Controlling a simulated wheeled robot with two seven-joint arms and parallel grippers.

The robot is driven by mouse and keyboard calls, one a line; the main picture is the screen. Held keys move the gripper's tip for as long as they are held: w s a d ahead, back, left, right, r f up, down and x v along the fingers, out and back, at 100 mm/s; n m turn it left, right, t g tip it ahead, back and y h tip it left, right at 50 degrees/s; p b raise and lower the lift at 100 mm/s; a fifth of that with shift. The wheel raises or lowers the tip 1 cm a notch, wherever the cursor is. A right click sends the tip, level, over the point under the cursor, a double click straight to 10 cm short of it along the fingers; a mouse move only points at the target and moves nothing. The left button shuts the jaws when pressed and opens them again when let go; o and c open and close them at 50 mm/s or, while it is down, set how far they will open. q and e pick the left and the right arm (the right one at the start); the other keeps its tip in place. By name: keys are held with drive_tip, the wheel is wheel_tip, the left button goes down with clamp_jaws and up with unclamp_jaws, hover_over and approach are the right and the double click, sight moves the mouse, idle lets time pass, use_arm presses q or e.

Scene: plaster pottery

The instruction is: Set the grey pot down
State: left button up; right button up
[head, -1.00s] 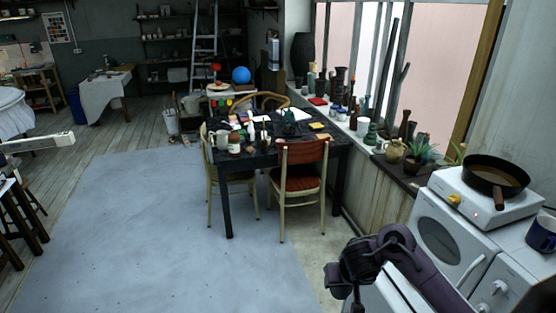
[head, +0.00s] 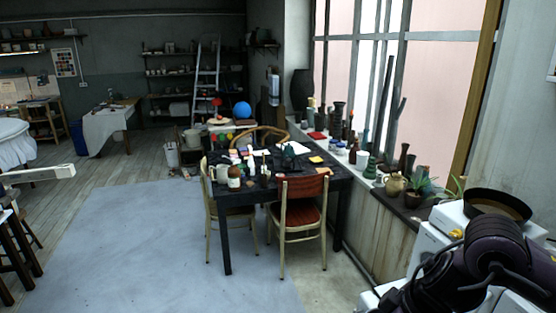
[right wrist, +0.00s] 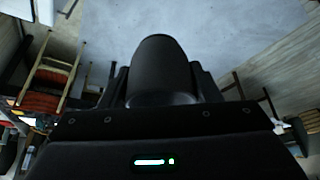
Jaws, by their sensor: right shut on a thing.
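The grey pot (right wrist: 160,62) looks dark grey and smooth in the right wrist view. My right gripper (right wrist: 162,85) is shut on it, with one finger on each side. The pot's lower part in the picture is partly hidden by the gripper body. In the head view my right arm comes up at the lower right, but its gripper and the pot are not visible there.
A dark table (head: 262,190) with bottles and a red-seated chair (head: 301,210) stand mid-room. The window ledge (head: 372,178) is crowded with vases and pots. A pan (head: 498,203) sits on a white hotplate at right. The blue-grey floor (head: 170,250) is clear.

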drive_tip(key=shift+s+d+f, duration=0.15)
drive_tip(key=shift+s+d, duration=0.05)
drive_tip(key=shift+s, duration=0.75)
drive_tip(key=shift+s+f+n+b, duration=0.1)
drive_tip(key=shift+f+n+b, duration=0.2)
drive_tip(key=shift+f+b, duration=0.55)
use_arm(q)
wheel_tip(320, 180, down, 15)
drive_tip(key=b, duration=1.2)
drive_tip(key=shift+r+b, duration=0.2)
drive_tip(key=shift+b, duration=0.2)
use_arm(e)
wheel_tip(320, 180, down, 13)
use_arm(q)
drive_tip(key=shift+c, duration=0.3)
use_arm(e)
drive_tip(key=shift+a+r, duration=0.1)
